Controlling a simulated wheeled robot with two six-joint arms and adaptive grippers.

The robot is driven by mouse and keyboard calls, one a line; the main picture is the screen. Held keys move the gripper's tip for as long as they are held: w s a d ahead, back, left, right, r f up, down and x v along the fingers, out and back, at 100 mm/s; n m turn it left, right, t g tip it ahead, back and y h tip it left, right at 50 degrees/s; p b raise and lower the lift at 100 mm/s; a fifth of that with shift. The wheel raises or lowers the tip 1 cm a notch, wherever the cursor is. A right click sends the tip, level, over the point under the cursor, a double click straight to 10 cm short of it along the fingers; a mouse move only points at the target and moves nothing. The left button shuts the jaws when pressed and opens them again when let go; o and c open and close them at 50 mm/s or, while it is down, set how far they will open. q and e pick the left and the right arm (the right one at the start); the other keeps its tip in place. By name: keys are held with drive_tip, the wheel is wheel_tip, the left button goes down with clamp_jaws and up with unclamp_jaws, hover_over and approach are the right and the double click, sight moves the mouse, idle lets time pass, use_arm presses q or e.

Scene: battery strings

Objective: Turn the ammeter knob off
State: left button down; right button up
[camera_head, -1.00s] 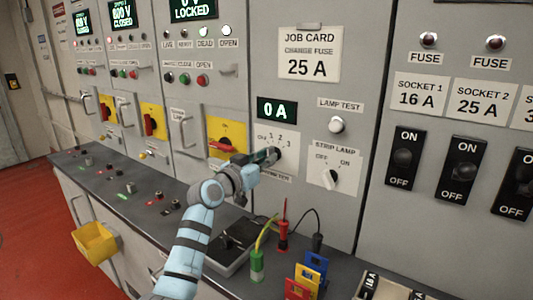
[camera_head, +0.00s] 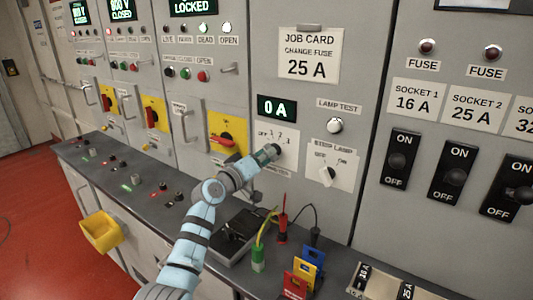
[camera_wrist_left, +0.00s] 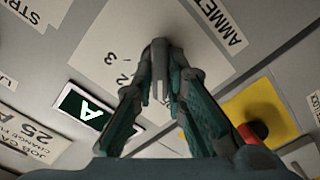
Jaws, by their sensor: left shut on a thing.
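The ammeter plate (camera_head: 262,133) is a pale card on the grey panel, with OFF and numbers printed around its knob. The ammeter display (camera_head: 277,108) above it reads 0 A; it also shows turned over in the left wrist view (camera_wrist_left: 85,108). My left gripper (camera_head: 270,153) is at the plate, shut on the ammeter knob (camera_wrist_left: 158,60). The fingers hide most of the knob, so I cannot tell which mark it points to. My right gripper is not in view.
The strip lamp switch (camera_head: 327,176) and lamp test button (camera_head: 334,125) sit right of the plate. A yellow plate with a red handle (camera_head: 222,141) is just left. Below, the bench holds a dark box (camera_head: 235,234), test leads (camera_head: 282,222) and coloured tags (camera_head: 312,262).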

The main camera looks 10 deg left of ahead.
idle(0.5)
use_arm(q)
drive_tip(key=c, duration=1.6)
unclamp_jaws()
drive_tip(key=shift+a, duration=0.1)
drive_tip(key=v, duration=1.2)
drive_tip(key=shift+f, duration=0.1)
